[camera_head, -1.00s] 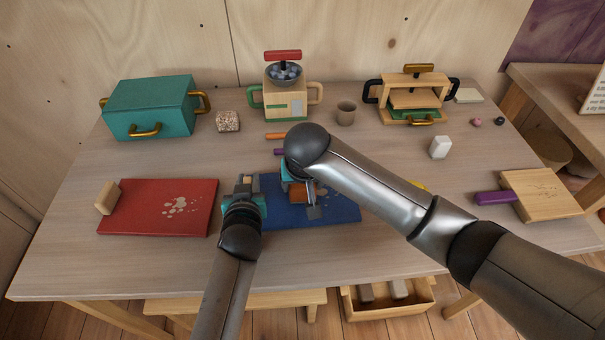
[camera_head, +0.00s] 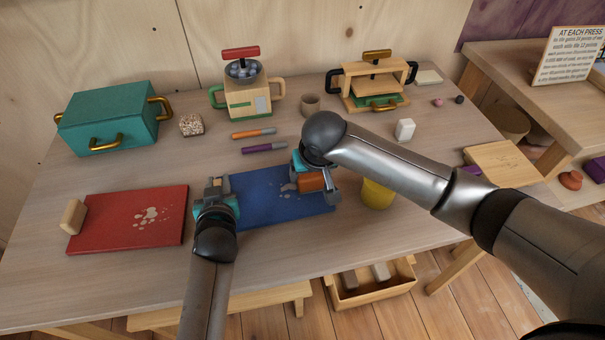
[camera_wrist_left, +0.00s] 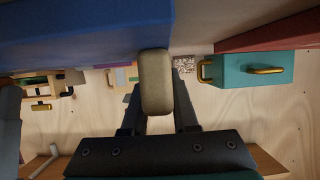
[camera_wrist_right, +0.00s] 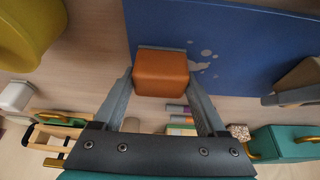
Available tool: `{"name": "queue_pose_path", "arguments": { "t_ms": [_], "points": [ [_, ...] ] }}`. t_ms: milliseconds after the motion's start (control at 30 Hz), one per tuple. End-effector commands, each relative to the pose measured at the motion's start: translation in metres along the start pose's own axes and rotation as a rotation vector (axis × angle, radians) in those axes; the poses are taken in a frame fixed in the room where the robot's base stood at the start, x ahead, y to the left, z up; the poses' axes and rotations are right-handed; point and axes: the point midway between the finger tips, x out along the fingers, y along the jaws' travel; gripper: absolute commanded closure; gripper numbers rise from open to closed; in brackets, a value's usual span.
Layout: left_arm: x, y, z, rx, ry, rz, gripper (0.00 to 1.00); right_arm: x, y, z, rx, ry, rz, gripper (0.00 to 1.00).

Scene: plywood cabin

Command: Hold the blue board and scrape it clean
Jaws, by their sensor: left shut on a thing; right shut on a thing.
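The blue board (camera_head: 262,205) lies flat on the table, with pale spots on it near the right gripper. My left gripper (camera_head: 215,190) is at the board's left end, shut on a wooden block-like handle (camera_wrist_left: 155,82) beside the board's edge. My right gripper (camera_head: 312,178) is over the board's right part, shut on the orange handle of a scraper (camera_wrist_right: 162,72). A grey strip shows along the handle's far edge, near the pale spots (camera_wrist_right: 203,60). My right forearm hides part of the table beyond the board.
A red board (camera_head: 115,222) with pale spots lies at left. A yellow cup (camera_head: 377,194) stands just right of the blue board. Two markers (camera_head: 262,148) lie behind it. A teal box (camera_head: 110,118), grinder (camera_head: 247,95) and press (camera_head: 372,85) stand at the back.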

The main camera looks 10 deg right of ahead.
Motion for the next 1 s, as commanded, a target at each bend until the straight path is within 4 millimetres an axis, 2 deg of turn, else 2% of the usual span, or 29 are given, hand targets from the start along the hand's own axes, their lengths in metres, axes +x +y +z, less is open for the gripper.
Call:
{"name": "queue_pose_path", "arguments": {
  "t_ms": [33, 833, 967, 1000],
  "points": [
    [0.000, 0.000, 0.000, 0.001, 0.000, 0.001, 1.00, 0.000, -0.009, 0.001, -0.003, -0.002, -0.007, 0.70],
    [0.000, 0.001, 0.000, 0.001, 0.000, 0.001, 1.00, -0.001, -0.082, 0.003, -0.003, -0.002, -0.005, 0.70],
    [0.000, 0.001, 0.000, 0.000, 0.000, 0.001, 1.00, 0.004, -0.080, -0.008, -0.001, -0.001, -0.002, 0.70],
    [0.000, 0.001, 0.000, 0.000, 0.000, 0.001, 1.00, 0.004, -0.075, -0.006, -0.001, -0.004, -0.002, 0.70]
  ]
}}
